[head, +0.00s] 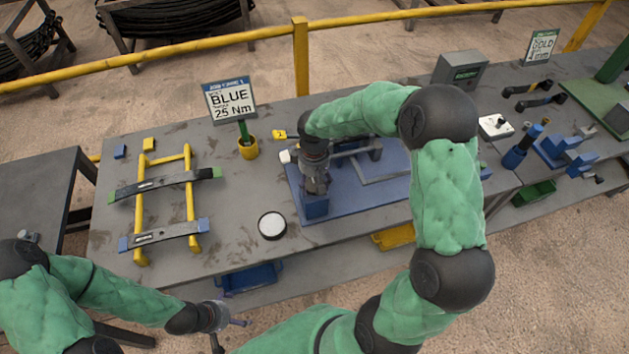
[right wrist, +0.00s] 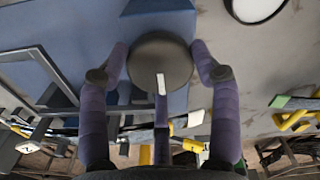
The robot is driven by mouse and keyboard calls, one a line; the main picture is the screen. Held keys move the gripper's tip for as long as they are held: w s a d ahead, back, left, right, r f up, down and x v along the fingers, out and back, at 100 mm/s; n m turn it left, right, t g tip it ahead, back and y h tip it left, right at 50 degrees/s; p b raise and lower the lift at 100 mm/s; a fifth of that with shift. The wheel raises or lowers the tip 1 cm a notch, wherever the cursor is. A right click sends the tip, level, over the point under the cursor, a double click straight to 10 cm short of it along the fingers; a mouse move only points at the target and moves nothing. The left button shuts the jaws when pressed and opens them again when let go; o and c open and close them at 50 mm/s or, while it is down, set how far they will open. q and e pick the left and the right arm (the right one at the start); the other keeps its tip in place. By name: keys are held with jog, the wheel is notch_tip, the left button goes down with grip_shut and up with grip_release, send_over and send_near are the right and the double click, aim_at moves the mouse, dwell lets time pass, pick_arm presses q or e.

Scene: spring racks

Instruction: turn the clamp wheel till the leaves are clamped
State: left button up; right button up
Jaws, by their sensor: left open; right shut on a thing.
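The clamp wheel (right wrist: 168,75) is a dark round disc with a white mark in the right wrist view. My right gripper (right wrist: 160,58) has a finger on each side of it and is shut on it. In the head view my right gripper (head: 316,188) points down at the blue fixture plate (head: 385,193) and hides the wheel. Two dark leaves lie across a yellow rack: one with green ends (head: 165,184), one with blue ends (head: 165,235). Leaves in the fixture are too hidden to tell. My left gripper (head: 232,320) is open and empty, off the table's front edge.
A round white-topped dish (head: 271,225) stands on the grey table left of the fixture. A "BLUE 25 Nm" sign (head: 231,100) rises from a yellow cup (head: 248,149) behind. A blue bin (head: 250,278) sits below the front edge. The table right of the rack is mostly clear.

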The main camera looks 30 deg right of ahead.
aim_at(313, 183)
jog(key=o, duration=0.9)
jog(key=shift+a, duration=0.1)
jog(key=shift+o, duration=1.2)
jog(key=shift+w+f, duration=0.1)
jog(key=shift+w, duration=0.05)
notch_tip(313, 183, up, 12)
